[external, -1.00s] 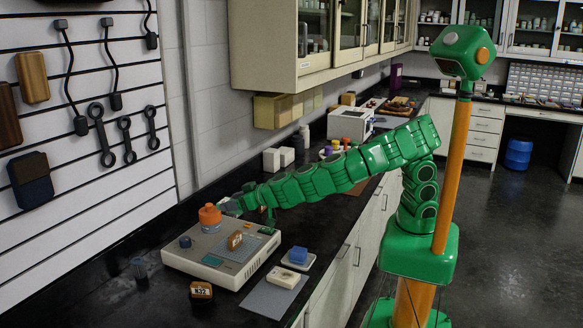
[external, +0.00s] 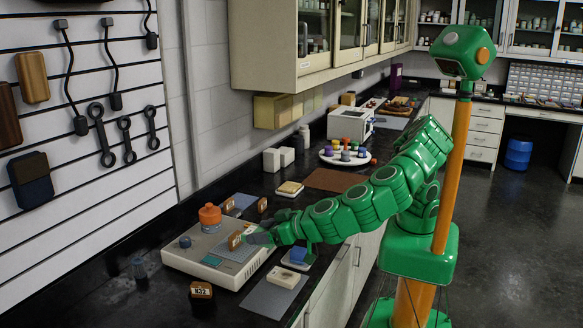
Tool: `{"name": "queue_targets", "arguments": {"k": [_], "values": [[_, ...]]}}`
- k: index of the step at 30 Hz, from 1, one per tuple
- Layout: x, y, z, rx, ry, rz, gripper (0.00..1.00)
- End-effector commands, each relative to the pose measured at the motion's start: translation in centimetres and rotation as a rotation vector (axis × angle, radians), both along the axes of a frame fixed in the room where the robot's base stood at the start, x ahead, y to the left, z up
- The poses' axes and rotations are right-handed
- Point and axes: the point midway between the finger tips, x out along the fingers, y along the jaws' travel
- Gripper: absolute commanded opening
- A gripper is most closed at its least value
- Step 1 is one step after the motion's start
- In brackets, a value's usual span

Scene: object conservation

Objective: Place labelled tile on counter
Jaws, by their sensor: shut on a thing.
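A small brown tile (external: 235,241) stands upright on the grey plate of a beige bench device (external: 190,262) at the left of the counter. My gripper (external: 247,238) is at the right side of this tile and is shut on it. The fingers are small in the view, so the exact contact is hard to see. A dark brown block labelled R32 (external: 201,291) is on the black counter (external: 165,300) in front of the device. Two more small brown pieces (external: 262,205) (external: 228,206) stand behind the device.
An orange knob-like part (external: 209,216) and a blue knob (external: 185,242) are on the device. A grey mat (external: 262,301) bears a white block (external: 282,281); a blue block (external: 298,255) is close under my arm. Farther back are a brown mat (external: 335,180) and a round white tray (external: 327,158).

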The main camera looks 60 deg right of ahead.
Motion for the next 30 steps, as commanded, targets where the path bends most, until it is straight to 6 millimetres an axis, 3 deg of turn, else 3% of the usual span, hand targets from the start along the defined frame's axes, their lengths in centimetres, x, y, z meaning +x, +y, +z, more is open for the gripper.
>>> {"name": "queue_targets", "arguments": {"k": [4,21,30], "values": [[-1.4,0.7,-0.3,-0.001,0.002,0.004,0.21],[-1.2,0.6,-9.1,-0.002,0.002,0.003,0.21],[-1.2,0.6,-10.8,0.002,0.0,0.002,0.21]]}}
